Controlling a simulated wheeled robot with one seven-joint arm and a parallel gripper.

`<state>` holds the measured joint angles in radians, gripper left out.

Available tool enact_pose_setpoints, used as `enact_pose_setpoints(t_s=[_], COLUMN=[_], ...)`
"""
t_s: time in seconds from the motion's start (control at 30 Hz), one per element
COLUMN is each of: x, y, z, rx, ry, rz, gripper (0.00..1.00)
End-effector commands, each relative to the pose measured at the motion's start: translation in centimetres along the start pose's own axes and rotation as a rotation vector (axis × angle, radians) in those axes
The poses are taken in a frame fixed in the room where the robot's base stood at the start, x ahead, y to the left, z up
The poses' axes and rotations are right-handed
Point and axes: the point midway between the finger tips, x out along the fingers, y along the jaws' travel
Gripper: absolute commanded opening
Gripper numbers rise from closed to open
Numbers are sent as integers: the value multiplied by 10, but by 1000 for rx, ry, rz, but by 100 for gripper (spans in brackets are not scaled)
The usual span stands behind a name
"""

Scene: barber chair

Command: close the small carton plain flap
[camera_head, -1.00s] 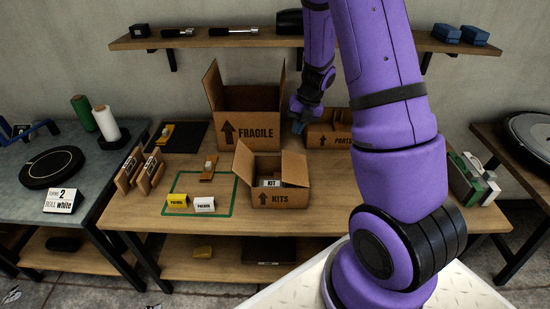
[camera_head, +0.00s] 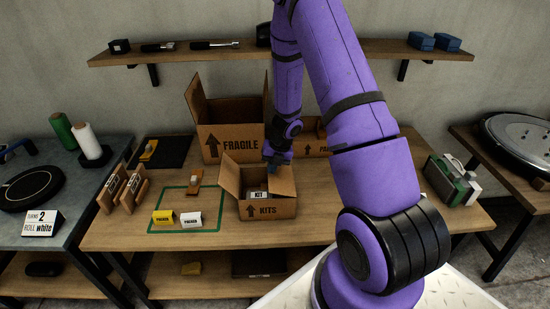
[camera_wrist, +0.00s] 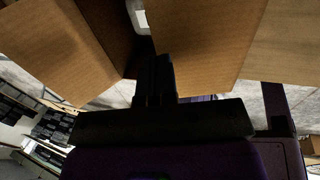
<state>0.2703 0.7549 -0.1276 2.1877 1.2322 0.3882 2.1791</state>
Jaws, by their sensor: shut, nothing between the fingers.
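The small open carton marked KITS (camera_head: 267,209) stands on the wooden table, with a box labelled KIT (camera_head: 258,195) inside. Its left flap (camera_head: 230,177) stands up and leans outward. Its right flap (camera_head: 283,181) shows just below my gripper; its exact angle is hard to tell. My gripper (camera_head: 272,165) is shut and empty, over the back right of the carton's opening. In the wrist view my gripper's fingers (camera_wrist: 155,75) point at brown cardboard panels (camera_wrist: 205,40), very near or touching. I cannot tell which panel is the plain flap.
The FRAGILE carton (camera_head: 238,146) stands open behind, and the PARTS carton (camera_head: 314,148) is behind my gripper. A shelf (camera_head: 200,52) runs above.

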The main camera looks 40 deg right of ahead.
Motion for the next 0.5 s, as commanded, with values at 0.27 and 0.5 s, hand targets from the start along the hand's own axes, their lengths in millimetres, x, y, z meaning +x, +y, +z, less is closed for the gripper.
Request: enact_pose_setpoints(t_s=[0.27,0.5], x=[12,12], y=[0,0], z=[0,0], rx=[1,0], ry=[-1,-1], rz=[0,0], gripper=[0,0])
